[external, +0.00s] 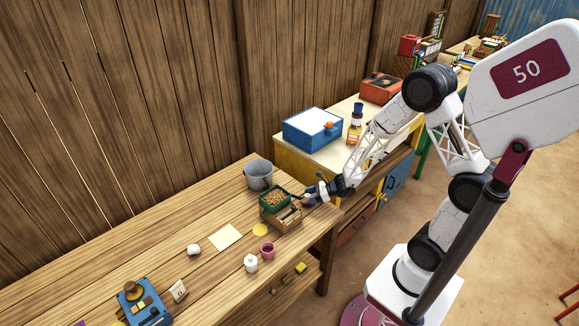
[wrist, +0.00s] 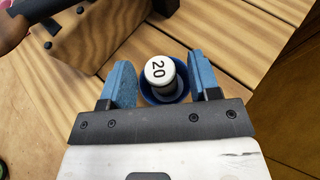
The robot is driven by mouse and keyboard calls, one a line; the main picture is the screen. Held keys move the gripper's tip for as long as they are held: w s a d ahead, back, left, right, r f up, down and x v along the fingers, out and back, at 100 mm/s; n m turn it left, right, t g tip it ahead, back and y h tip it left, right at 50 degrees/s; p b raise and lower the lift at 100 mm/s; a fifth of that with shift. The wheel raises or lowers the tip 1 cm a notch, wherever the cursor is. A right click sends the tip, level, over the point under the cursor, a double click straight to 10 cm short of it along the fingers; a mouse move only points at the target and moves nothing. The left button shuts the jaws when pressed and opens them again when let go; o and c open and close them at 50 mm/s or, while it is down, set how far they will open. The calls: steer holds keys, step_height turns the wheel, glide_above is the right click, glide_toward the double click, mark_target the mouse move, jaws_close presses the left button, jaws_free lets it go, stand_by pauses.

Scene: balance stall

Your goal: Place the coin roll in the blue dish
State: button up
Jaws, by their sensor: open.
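In the wrist view a white-topped coin roll (wrist: 159,72) marked "20" stands roughly upright inside the rim of the round blue dish (wrist: 181,93). My gripper (wrist: 160,66) is open, with one blue finger on each side of the roll and dish. A gap shows between the roll and each finger. The lower part of the roll and the dish's near side are partly hidden. In the external view my gripper (external: 311,195) is low at the right end of the wooden table, beside the wooden box. The roll and dish cannot be made out clearly there.
A wooden box (external: 284,218) with a green tray (external: 272,201) of small brown pieces stands just left of my gripper. A grey bucket (external: 259,174) is behind it. The table edge is close.

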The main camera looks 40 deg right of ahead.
steer(key=v, duration=1.1)
steer(key=shift+s, duration=0.1)
stand_by(0.6)
steer(key=s+a+r+n+g, duration=0.35)
steer(key=s+r+n, duration=0.25)
steer(key=n, duration=0.2)
steer(key=s+a+r+n+g, duration=0.2)
steer(key=s+r+n+g, duration=0.25)
steer(key=r+n, duration=0.3)
steer(key=s+d+r+n+t+h, duration=0.1)
steer(key=s+d+r+n+h, duration=0.6)
steer(key=s+r+n+h, duration=0.2)
steer(key=shift+s+r+n+h, duration=0.3)
steer(key=shift+s+r+n, duration=0.3)
steer(key=shift+n, duration=0.55)
